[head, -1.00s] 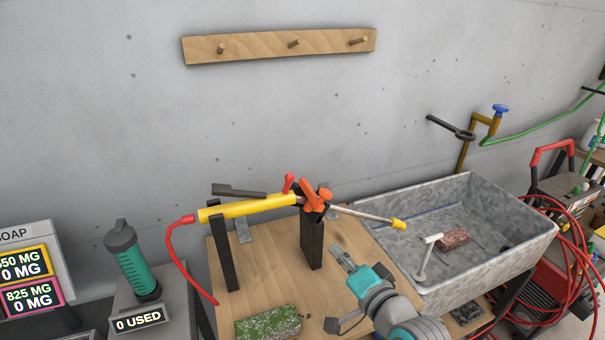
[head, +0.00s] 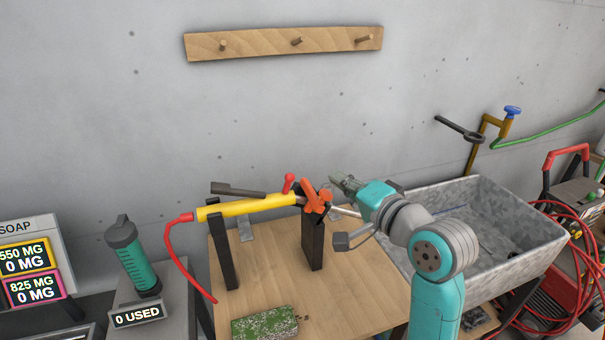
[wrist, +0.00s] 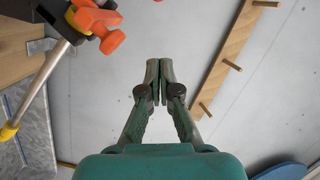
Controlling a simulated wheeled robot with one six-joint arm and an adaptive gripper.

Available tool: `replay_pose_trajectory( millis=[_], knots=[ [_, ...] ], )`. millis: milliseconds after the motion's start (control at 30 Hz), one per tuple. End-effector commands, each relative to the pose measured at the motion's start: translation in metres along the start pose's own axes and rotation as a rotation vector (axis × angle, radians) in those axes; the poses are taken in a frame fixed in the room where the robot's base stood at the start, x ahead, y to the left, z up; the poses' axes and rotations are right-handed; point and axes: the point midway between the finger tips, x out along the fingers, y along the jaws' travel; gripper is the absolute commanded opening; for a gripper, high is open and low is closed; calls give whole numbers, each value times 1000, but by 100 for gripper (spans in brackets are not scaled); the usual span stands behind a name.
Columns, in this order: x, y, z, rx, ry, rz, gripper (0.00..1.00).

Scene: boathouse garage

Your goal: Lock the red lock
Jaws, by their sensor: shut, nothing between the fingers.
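A red-orange lock (head: 316,197) sits on top of a black post (head: 313,245), where a yellow spray lance (head: 246,207) rests. In the wrist view the lock (wrist: 97,27) is at the upper left, left of my fingers. A small red knob (head: 289,181) stands up from the lance just left of the lock. My gripper (head: 337,182) is shut and empty, a little right of the lock and about level with its top. In the wrist view its fingertips (wrist: 160,64) are together against the wall behind, apart from the lock.
The lance has a red hose (head: 178,250) on its left. A green-and-white sponge-like block (head: 265,323) lies on the wooden table (head: 275,275). A grey stone sink (head: 520,247) stands to the right, partly behind my arm. A peg rail (head: 270,43) hangs on the wall above.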

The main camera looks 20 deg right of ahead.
Motion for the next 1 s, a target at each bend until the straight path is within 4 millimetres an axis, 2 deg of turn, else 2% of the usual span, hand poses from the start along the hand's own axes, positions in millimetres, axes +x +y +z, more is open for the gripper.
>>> replay_pose_trajectory(
  millis=[200,333,900,1000],
  knots=[
    [1,0,0,0,0,0,0],
    [9,0,0,-1,0,-1,0],
    [100,-1,1,-1,-1,-2,0],
    [96,0,13,-2,-1,0,0]
  ],
)
